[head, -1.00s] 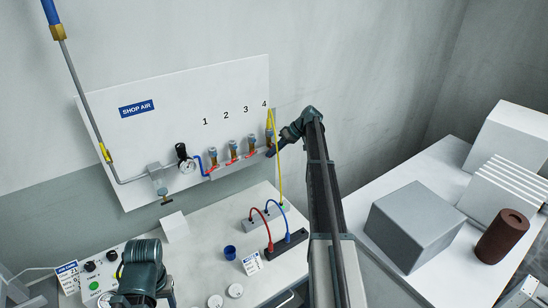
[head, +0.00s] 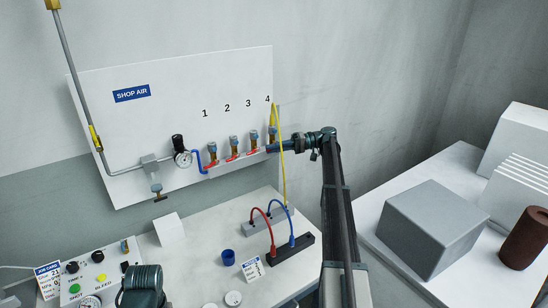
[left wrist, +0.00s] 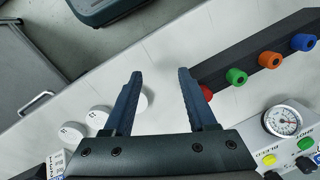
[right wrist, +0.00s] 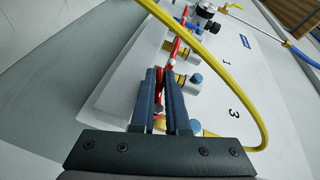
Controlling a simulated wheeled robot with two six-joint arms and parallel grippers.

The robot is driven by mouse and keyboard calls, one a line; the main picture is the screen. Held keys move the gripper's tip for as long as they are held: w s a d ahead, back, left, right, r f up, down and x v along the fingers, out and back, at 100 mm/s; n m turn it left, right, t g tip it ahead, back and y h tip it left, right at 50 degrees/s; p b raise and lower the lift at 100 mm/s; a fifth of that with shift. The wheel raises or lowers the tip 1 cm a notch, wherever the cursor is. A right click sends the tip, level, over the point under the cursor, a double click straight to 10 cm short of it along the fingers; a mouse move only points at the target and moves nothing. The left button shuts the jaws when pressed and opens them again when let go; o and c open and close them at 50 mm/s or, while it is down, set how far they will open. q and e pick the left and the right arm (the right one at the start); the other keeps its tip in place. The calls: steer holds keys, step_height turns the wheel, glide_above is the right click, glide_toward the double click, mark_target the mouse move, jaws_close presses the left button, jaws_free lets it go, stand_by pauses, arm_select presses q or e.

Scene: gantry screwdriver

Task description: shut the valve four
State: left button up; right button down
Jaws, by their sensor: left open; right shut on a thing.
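Valve four (head: 273,122) is at the right end of a row of brass valves with red levers on the white panel (head: 215,95), below the number 4. A yellow hose (head: 284,170) hangs from it. My right gripper (head: 270,148) is at valve four, coming in from the right, and covers its lever in the head view. In the right wrist view its fingers (right wrist: 165,75) are shut on the lever of valve four, with only a bit of red showing between them. My left gripper (left wrist: 158,75) is open and empty above the bench, away from the valves.
Valves one (head: 211,156), two (head: 234,147) and three (head: 254,140) stand close to the left of valve four. The yellow hose loops near my right gripper. A grey box (head: 432,222) stands at right.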

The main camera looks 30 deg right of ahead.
steer(key=shift+r+y+b, duration=0.1)
steer(key=shift+y+b, duration=0.4)
steer(key=shift+r, duration=0.1)
steer(key=c, duration=0.9)
jaws_free()
